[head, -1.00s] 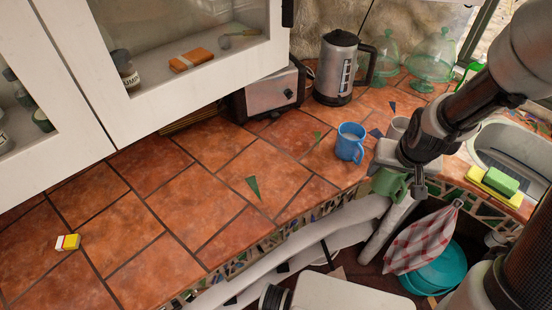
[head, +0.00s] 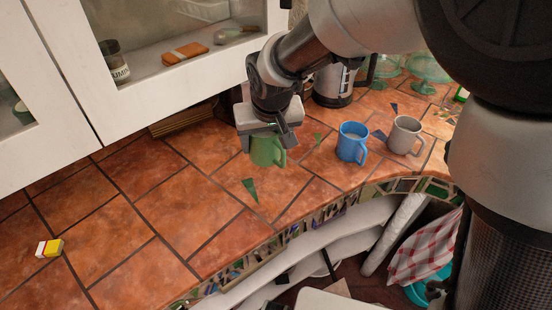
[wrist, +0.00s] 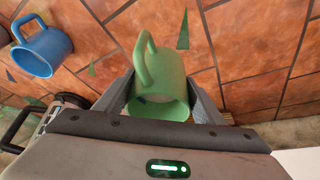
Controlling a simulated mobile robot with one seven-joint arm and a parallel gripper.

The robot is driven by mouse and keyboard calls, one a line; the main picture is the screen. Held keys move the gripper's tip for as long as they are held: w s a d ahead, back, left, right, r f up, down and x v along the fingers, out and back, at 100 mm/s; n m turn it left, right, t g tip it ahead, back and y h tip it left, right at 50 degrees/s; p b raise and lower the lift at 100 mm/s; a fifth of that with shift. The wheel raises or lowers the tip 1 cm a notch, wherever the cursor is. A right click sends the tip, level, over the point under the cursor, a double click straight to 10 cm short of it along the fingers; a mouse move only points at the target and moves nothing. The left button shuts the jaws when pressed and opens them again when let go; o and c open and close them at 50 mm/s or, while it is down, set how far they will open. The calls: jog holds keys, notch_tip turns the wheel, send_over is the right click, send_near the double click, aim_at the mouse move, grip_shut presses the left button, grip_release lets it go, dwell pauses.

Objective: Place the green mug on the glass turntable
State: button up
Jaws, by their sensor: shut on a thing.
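The green mug (head: 262,152) is in my gripper (head: 268,134), with its handle toward the right in the head view. In the wrist view the two fingers of my gripper (wrist: 166,96) close on the mug (wrist: 165,72) from both sides. It appears roughly upright above the tiled counter; the gap beneath it is hard to judge. Green glass stands (head: 429,72) are at the back right, partly behind my arm. I cannot tell whether one of them is the glass turntable.
A blue mug (head: 352,142) and a grey mug (head: 405,136) stand right of my gripper. A kettle (head: 334,88) is behind, partly hidden. White cabinets (head: 150,40) overhang the back. The tiled counter (head: 160,195) is clear to the left, except a small yellow-white box (head: 50,248).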

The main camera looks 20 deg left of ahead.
jog(key=f, duration=0.9)
jog(key=shift+s+a+f+b, duration=0.1)
jog(key=shift+a+f+b, duration=0.2)
jog(key=shift+f, duration=0.1)
jog(key=shift+f, duration=0.25)
jog(key=o, duration=1.4)
jog(key=shift+d, duration=0.1)
jog(key=shift+o, duration=0.2)
jog(key=shift+r, duration=0.1)
